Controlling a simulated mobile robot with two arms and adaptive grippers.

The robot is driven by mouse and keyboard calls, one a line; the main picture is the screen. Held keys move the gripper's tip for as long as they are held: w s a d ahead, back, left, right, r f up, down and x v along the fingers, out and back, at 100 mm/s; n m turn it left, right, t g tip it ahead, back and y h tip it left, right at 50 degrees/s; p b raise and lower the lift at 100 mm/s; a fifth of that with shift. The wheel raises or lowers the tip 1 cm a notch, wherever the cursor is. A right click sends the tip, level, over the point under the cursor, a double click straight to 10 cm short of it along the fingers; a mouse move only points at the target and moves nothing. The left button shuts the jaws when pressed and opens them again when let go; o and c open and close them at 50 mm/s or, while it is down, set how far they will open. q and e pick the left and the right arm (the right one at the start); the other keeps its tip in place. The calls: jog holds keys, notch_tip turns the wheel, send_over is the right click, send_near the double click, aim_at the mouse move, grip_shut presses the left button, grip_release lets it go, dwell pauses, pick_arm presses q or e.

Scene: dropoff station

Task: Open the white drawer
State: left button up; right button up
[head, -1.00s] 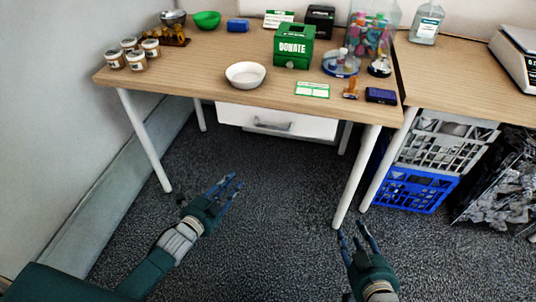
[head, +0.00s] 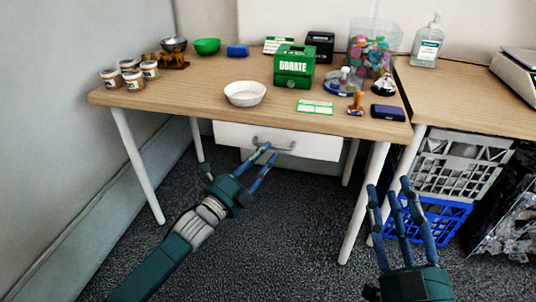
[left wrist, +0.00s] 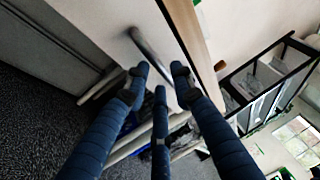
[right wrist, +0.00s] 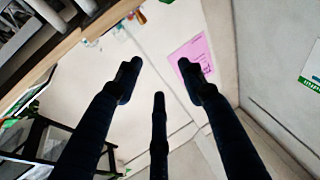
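The white drawer (head: 318,146) sits under the front edge of the wooden table and appears shut. Its grey bar handle (head: 285,150) is on the drawer front; the handle also shows in the left wrist view (left wrist: 150,50). My left gripper (head: 268,153) is open, its fingertips at the handle. In the left wrist view the handle runs between the two outer fingertips (left wrist: 159,74); whether they touch it I cannot tell. My right gripper (head: 389,190) is open and empty, right of the drawer and in front of the crates.
The table (head: 190,97) holds jars, a white bowl (head: 245,93), a green donation box (head: 293,68) and small items. Its front right leg (head: 362,205) stands between the drawer and my right gripper. A blue crate (head: 450,218) is at right. The floor before the drawer is clear.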

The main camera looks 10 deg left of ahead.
pick_arm(q)
jog(key=shift+x, duration=1.1)
pick_arm(e)
jog(key=r, duration=0.1)
jog(key=s+r+t, duration=0.1)
jog(key=shift+r+y, duration=0.35)
jog(key=shift+y, duration=0.05)
pick_arm(q)
jog(key=shift+c, duration=0.5)
jog(key=shift+f, duration=0.1)
grip_shut()
jog(key=shift+s, duration=0.1)
